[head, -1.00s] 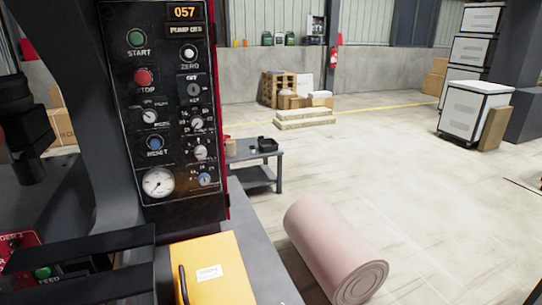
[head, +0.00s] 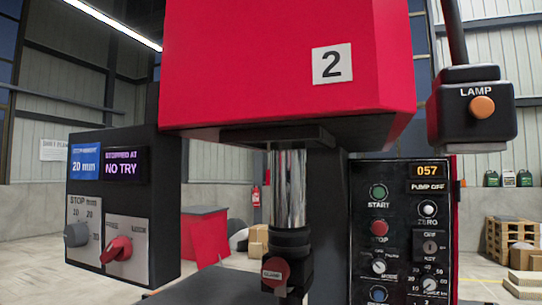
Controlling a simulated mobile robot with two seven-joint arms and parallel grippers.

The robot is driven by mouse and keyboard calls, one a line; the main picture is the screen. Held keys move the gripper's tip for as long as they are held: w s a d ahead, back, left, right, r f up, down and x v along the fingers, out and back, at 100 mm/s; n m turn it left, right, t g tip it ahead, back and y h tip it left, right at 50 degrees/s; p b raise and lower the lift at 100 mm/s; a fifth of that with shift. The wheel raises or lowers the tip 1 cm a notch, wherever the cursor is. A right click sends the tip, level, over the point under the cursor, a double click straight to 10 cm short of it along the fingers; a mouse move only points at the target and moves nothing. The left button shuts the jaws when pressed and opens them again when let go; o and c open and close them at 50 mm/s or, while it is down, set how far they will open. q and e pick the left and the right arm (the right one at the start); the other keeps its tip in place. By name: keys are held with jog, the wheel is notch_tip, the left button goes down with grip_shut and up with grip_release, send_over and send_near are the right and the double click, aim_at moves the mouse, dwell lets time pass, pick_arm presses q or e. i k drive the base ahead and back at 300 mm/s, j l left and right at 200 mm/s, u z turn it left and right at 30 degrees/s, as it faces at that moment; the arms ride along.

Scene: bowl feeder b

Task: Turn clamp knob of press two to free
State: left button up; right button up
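Press two (head: 260,60) fills the upper middle of the head view, a red head with a white plate marked 2. Below it a shiny ram (head: 287,185) runs down to a black tool holder (head: 290,243). The clamp knob (head: 275,272), round and red with a dark label reading CLAMP, sits on the front of the holder near the bottom edge. Its exact pointing direction is hard to tell. Neither gripper is in view, and nothing of mine touches the knob. What lies below the holder is cut off.
A black box (head: 165,210) at left carries a grey stop knob (head: 76,234), a red knob (head: 116,249) and displays reading 20 mm and NO TRY. At right is a control panel (head: 400,230) reading 057, PUMP OFF. A lamp box (head: 472,108) hangs upper right.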

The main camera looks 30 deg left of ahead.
aim_at(276, 273)
jog(key=k+u, duration=0.1)
jog(key=u, duration=0.75)
